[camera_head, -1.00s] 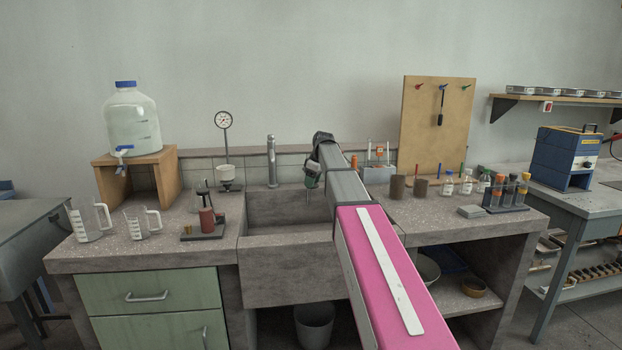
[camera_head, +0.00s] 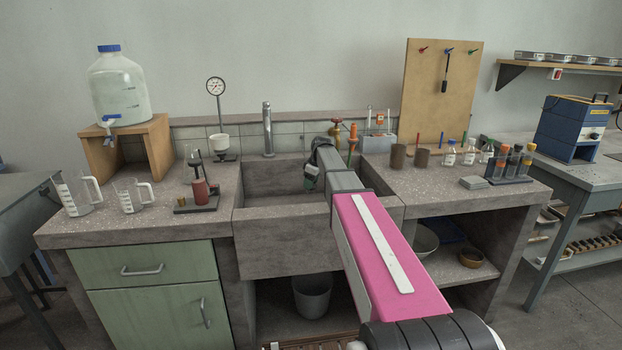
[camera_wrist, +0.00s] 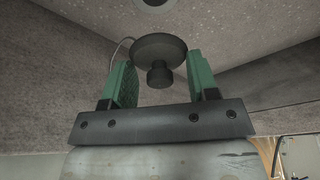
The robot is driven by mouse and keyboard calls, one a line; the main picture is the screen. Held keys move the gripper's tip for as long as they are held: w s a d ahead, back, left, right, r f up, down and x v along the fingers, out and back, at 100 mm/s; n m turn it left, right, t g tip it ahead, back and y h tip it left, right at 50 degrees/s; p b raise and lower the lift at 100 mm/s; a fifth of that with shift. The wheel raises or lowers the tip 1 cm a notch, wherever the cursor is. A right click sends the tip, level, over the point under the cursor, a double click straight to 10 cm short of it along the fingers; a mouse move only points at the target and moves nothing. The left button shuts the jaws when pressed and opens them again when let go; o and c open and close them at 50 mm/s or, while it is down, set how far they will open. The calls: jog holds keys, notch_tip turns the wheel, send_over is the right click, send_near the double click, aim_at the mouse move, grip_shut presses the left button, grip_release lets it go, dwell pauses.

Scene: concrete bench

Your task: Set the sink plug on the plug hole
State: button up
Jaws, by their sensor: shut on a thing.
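The dark sink plug (camera_wrist: 160,47), a round disc with a short knob, sits between the two green fingers of my gripper (camera_wrist: 161,66) in the wrist view. In the head view my gripper (camera_head: 311,179) is down inside the stone sink (camera_head: 265,215). The plug and the hole are hidden there by the sink's front wall and my arm.
A tap (camera_head: 267,130) stands behind the sink. Brown jars (camera_head: 398,156) and a test tube rack (camera_head: 508,168) are on the right. The sink walls are close around my gripper.

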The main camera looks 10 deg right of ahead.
aim_at(315, 186)
jog(key=shift+f, duration=4.35)
jog(key=shift+f, duration=0.5)
jog(key=o, duration=1)
jog(key=shift+c, duration=0.2)
jog(key=v, duration=1.1)
jog(key=shift+s+f, duration=0.1)
